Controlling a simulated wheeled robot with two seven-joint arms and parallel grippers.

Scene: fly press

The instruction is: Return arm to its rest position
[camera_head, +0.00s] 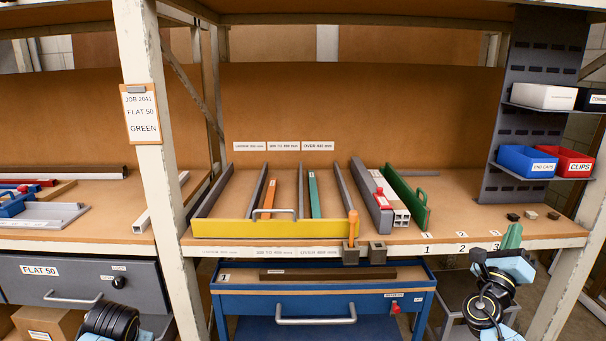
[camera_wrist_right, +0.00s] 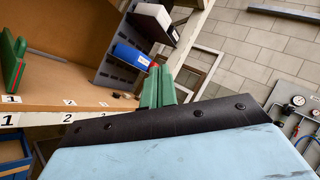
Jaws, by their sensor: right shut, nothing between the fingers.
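My right gripper (camera_head: 511,237) is at the lower right in the head view, at the front edge of the bench near the labels 2 and 3. Its green fingers are together, with nothing between them. In the wrist view the same green fingers (camera_wrist_right: 157,88) stand upright beyond the pale blue wrist housing, apart from the bench and bins. My left arm shows only as a black round joint at the bottom left of the head view; its gripper is out of view.
The bench holds a yellow-fronted divided tray (camera_head: 240,229), a green plate with a handle (camera_head: 405,195) and small dark blocks (camera_head: 531,214). Blue (camera_head: 526,161) and red (camera_head: 568,162) bins hang at right. A blue cart (camera_head: 325,303) stands below. A white post (camera_head: 590,220) is near my right arm.

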